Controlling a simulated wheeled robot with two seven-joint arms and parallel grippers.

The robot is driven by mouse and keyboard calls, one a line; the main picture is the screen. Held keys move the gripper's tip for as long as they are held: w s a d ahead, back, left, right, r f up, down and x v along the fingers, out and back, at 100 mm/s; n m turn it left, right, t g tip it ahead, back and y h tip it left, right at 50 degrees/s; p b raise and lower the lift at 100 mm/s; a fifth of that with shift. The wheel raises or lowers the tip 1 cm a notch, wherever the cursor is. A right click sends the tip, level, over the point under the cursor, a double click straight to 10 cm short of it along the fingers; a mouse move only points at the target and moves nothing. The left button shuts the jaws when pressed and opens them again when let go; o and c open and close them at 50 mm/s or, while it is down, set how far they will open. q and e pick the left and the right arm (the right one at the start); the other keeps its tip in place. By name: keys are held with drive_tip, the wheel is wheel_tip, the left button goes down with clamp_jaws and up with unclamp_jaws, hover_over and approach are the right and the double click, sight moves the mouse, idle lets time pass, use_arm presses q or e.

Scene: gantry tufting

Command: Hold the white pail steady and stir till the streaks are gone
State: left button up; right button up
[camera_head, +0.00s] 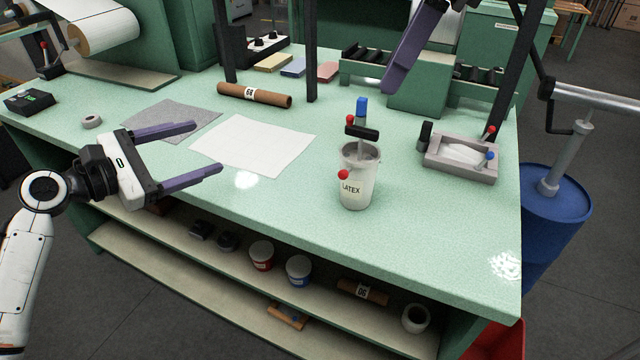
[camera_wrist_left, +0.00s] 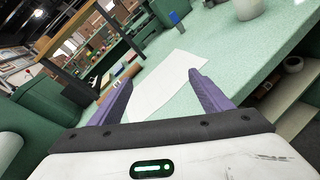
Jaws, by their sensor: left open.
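The white pail (camera_head: 357,190), marked LATEX, stands upright on the green bench. A red knob (camera_head: 343,175) sits at its side. A stirrer with a blue top (camera_head: 361,105) and a black crossbar (camera_head: 362,132) stands in it; the contents look grey, too small to show streaks. The pail's lower part also shows at the top of the left wrist view (camera_wrist_left: 248,9). My left gripper (camera_head: 209,148) is open and empty above the bench's front left, well left of the pail. A purple finger of my right gripper (camera_head: 408,55) shows at the top, above and behind the pail; its opening is unclear.
A white sheet (camera_head: 255,144), a grey sheet (camera_head: 172,119) and a cardboard roll (camera_head: 254,95) lie left of the pail. A grey tray (camera_head: 460,158) stands to its right. Dark posts (camera_head: 311,50) rise behind. The bench front near the pail is clear.

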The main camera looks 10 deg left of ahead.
sight(375, 168)
use_arm(q)
drive_tip(key=d, duration=0.3)
drive_tip(key=d+f+h, duration=0.1)
drive_tip(key=d, duration=0.3)
drive_tip(key=s+d+f+n+g+h, duration=0.1)
drive_tip(key=d, duration=0.2)
drive_tip(key=shift+d+f, duration=0.2)
drive_tip(key=shift+d, duration=0.05)
drive_tip(key=s+d+h, duration=0.1)
drive_tip(key=d, duration=0.4)
drive_tip(key=s+d+n+g+h, duration=0.1)
drive_tip(key=d, duration=0.4)
drive_tip(key=s+d+h, duration=0.1)
drive_tip(key=d, duration=0.3)
drive_tip(key=shift+s+d+r+n+h, duration=0.2)
drive_tip(key=shift+d+n+h, duration=0.1)
drive_tip(key=shift+d, duration=0.1)
drive_tip(key=x, duration=1)
drive_tip(key=shift+f, duration=0.15)
drive_tip(key=c, duration=1.5)
use_arm(e)
drive_tip(key=shift+c, duration=0.4)
